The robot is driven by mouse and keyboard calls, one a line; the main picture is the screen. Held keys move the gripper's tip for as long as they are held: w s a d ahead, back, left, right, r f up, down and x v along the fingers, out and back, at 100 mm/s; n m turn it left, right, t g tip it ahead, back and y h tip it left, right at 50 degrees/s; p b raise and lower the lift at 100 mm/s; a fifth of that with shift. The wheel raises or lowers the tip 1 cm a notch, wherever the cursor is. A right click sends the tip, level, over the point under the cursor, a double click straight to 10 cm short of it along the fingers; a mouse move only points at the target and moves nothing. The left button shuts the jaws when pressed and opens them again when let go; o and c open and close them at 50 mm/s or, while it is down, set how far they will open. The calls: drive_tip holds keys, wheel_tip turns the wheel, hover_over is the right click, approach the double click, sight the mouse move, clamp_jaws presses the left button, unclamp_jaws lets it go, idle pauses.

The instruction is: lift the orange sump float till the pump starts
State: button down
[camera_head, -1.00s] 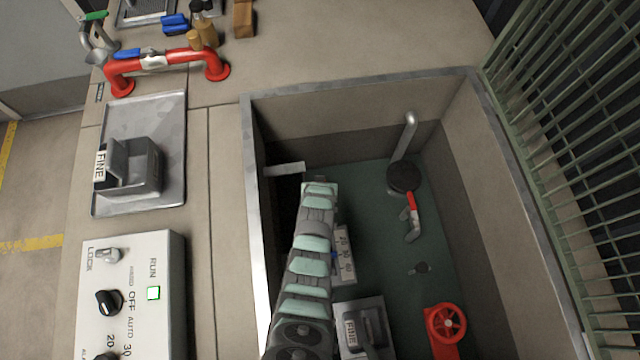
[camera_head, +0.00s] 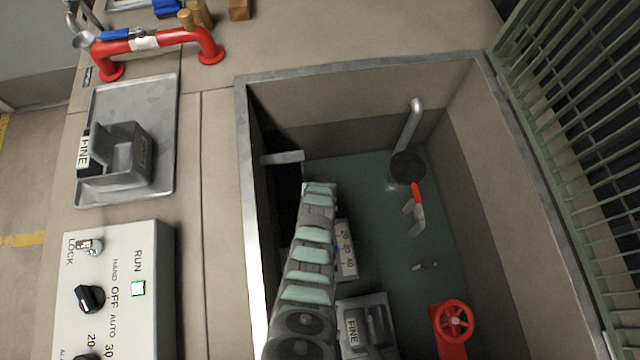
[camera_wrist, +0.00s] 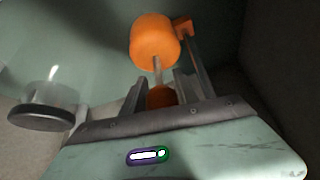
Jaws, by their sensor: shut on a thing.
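In the wrist view, an orange cylinder, the sump float (camera_wrist: 155,40), stands past my fingertips on a thin pale rod. A second orange piece (camera_wrist: 160,97) sits lower, between the fingers and partly hidden by the palm edge. My gripper (camera_wrist: 163,82) is shut around the rod area; the exact contact is hard to see. In the head view, my arm reaches down into the sump pit (camera_head: 243,200) along its left wall, and the float and gripper are hidden. On the control box (camera_head: 112,320), the square RUN lamp (camera_head: 138,288) looks bright white with a green edge.
The pit holds a bent pipe (camera_head: 412,120), a red-handled valve (camera_head: 417,195), a red handwheel (camera_head: 454,320) and a grey FINE box (camera_head: 362,325). A metal bracket (camera_head: 283,158) juts from the left wall. Green grating (camera_head: 570,130) borders the right.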

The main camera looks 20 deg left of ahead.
drive_tip(key=c, duration=0.9)
unclamp_jaws()
drive_tip(key=shift+o, duration=0.2)
drive_tip(key=shift+r, duration=0.15)
drive_tip(key=shift+s+d+r+p, duration=0.1)
drive_tip(key=shift+s+r+p, duration=0.15)
drive_tip(key=shift+r+p, duration=0.55)
drive_tip(key=p+v, duration=0.9)
drive_tip(key=shift+s, duration=0.15)
drive_tip(key=shift+d+f, duration=0.1)
drive_tip(key=shift+f, duration=0.05)
